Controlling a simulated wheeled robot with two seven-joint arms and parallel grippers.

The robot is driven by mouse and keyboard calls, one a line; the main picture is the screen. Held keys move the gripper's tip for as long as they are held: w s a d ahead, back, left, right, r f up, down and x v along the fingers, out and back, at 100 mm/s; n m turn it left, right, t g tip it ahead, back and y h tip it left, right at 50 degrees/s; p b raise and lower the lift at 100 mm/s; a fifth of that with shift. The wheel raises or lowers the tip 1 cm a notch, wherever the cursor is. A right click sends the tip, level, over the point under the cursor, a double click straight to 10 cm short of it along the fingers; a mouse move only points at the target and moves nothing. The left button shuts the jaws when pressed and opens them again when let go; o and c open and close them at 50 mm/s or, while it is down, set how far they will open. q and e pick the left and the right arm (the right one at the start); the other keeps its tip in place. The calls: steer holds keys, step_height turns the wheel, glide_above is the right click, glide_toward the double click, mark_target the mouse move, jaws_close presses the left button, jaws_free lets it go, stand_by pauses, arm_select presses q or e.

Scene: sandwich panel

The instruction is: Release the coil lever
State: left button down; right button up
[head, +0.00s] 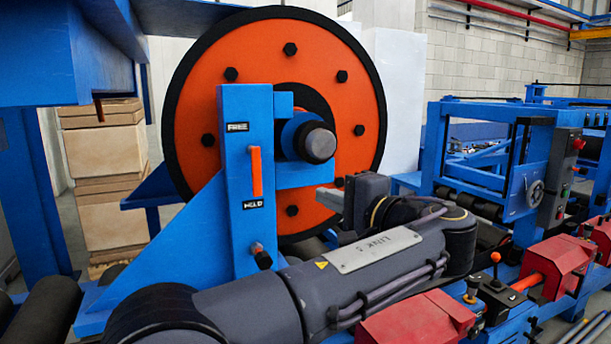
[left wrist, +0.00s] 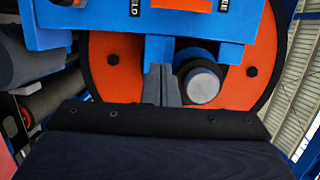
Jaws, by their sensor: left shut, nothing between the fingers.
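An orange lever bar (head: 255,172) stands upright on the blue post (head: 233,215) of the coil stand. A FREE label (head: 238,127) is above it and a label that seems to read HELD (head: 252,204) is below it. A dark knob (head: 261,256) sticks out lower on the post. My left gripper (head: 326,198) is shut and empty, to the right of the lever and apart from it, in front of the coil's lower part. In the left wrist view its fingers (left wrist: 161,86) are together beside the shaft end, with the orange bar (left wrist: 180,5) at the top edge. My right gripper is not seen.
The large orange coil disc (head: 200,100) with black bolts and a protruding shaft end (head: 317,143) is close behind the fingers. Red blocks (head: 420,318) and a small orange-knobbed lever (head: 495,258) are at the lower right. Stacked boxes (head: 103,140) are at the left.

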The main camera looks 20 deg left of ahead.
mark_target(254, 170)
arm_select(q)
steer(key=shift+d+r, duration=0.25)
steer(key=shift+a, duration=0.1)
steer(key=a+p, duration=0.1)
steer(key=a, duration=0.2)
steer(key=w+a+p, duration=0.1)
steer(key=a, duration=0.3)
steer(key=a+p, duration=0.1)
steer(key=a, duration=0.3)
steer(key=shift+w+a, duration=0.25)
